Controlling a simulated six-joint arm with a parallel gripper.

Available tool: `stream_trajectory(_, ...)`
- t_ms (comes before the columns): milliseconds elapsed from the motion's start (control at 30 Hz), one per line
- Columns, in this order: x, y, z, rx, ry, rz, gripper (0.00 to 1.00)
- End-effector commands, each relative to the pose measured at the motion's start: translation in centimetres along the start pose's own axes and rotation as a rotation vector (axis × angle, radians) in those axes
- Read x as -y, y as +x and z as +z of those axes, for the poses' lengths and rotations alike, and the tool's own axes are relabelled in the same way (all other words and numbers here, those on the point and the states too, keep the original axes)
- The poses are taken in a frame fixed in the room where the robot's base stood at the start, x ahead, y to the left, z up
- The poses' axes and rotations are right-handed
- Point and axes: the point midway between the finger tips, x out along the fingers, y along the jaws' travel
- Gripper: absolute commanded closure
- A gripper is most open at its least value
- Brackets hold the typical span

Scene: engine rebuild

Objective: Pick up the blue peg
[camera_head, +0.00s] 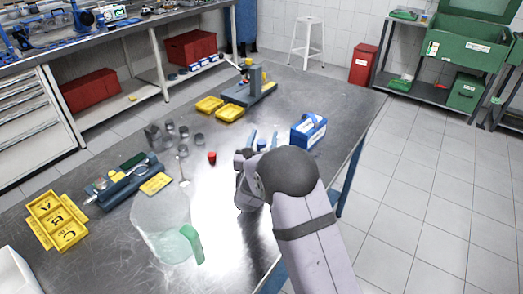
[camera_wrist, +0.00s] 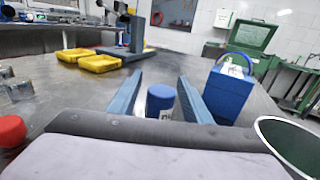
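The blue peg (camera_wrist: 160,101) stands upright in the wrist view, with a round blue top and a paler lower part. It sits between the two blue-grey fingers of my gripper (camera_wrist: 160,78), with a visible gap on each side. My gripper is open; I see no contact with the peg. In the head view my gripper (camera_head: 263,138) is over the right part of the metal table, and the peg (camera_head: 262,144) shows small between the fingers. The peg's lower end is hidden by my gripper.
A blue box (camera_head: 308,131) stands close to the right of my gripper. Yellow trays (camera_head: 229,112) are farther back. The table's right edge is near.

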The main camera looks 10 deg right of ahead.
Motion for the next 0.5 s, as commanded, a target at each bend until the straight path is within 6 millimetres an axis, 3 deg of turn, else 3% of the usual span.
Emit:
stream_trajectory(33,0.0,-0.01,0.01,0.0,0.0,0.0,0.68)
stream_trajectory(167,0.0,-0.02,0.02,0.0,0.0,0.0,0.99)
stream_trajectory(500,-0.03,0.0,0.41,0.004,0.002,0.0,1.0)
